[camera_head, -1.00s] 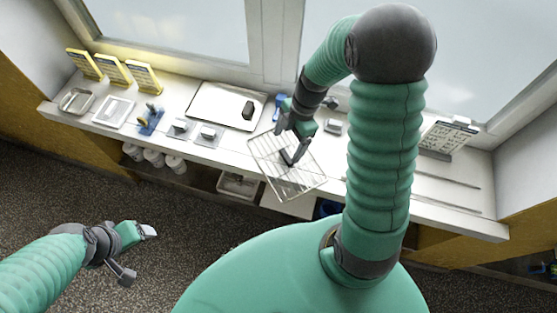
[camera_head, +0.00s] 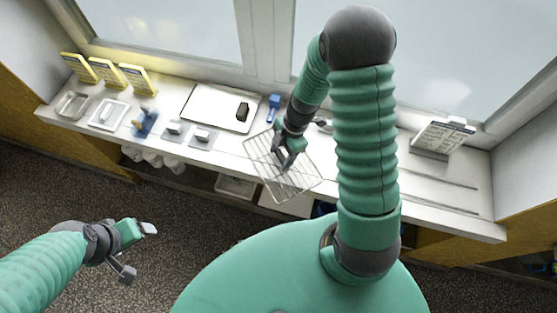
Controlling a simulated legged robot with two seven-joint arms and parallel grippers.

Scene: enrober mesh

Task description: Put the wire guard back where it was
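The wire guard (camera_head: 273,175) is a flat metal grid. It lies tilted in the picture at the front edge of the white counter, partly sticking out past it. My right gripper (camera_head: 287,163) is over the grid's upper right part, with its dark fingers at the wires. I cannot tell whether the fingers are closed on a wire or only above it. My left gripper (camera_head: 140,251) is open and empty, low on the left above the floor, far from the counter.
A white tray (camera_head: 205,110) with a dark block (camera_head: 242,111) lies left of the grid. A blue tool (camera_head: 274,103) lies behind it. Yellow-framed cards (camera_head: 107,75) and a metal pan (camera_head: 73,105) stand at the left. Two thin rods (camera_head: 440,180) lie at the right.

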